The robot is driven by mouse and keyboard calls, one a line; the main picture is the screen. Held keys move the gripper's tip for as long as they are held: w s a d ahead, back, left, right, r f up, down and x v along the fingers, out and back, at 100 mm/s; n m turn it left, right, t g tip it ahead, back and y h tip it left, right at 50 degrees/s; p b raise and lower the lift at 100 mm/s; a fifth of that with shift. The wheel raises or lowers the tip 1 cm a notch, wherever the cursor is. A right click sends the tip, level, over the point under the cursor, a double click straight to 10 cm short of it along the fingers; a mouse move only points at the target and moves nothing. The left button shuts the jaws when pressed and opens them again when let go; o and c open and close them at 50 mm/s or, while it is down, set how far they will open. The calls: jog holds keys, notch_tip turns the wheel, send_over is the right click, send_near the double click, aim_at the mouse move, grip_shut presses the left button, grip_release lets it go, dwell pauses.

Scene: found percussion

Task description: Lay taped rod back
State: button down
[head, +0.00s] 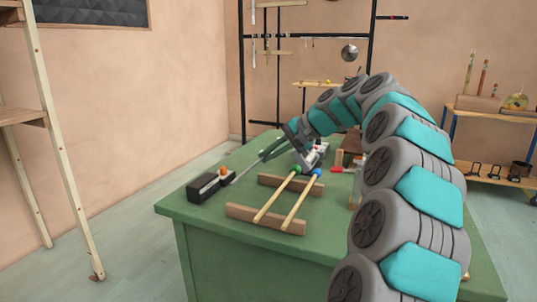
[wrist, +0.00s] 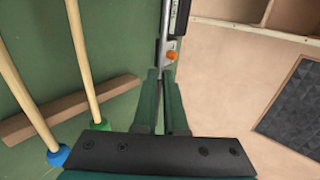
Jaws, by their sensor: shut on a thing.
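My gripper (head: 264,157) is shut on a thin grey rod (head: 244,173) above the left part of the green table. In the wrist view the rod (wrist: 164,42) runs out from between the fingertips (wrist: 161,76), alongside a black and silver box. Tape on it is too small to tell. Two pale wooden sticks lie across two brown wooden bars: one with a green end (head: 275,196), one with a blue end (head: 301,203). They also show in the wrist view, the green-ended one (wrist: 84,60) nearer the gripper than the blue-ended one (wrist: 25,100).
The black box (head: 209,184) with an orange piece (head: 223,171) stands at the table's left edge. The front bar (head: 265,218) and rear bar (head: 291,183) lie on the green table (head: 225,250). Small items crowd behind my arm. Open table surface lies in front of the box.

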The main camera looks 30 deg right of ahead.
jog(key=shift+f+b, duration=1.5)
jog(key=shift+f, duration=1.65)
jog(key=shift+f, duration=0.3)
jog(key=c, duration=0.9)
grip_release()
jog(key=v, duration=0.7)
jog(key=shift+s+d+r, duration=0.25)
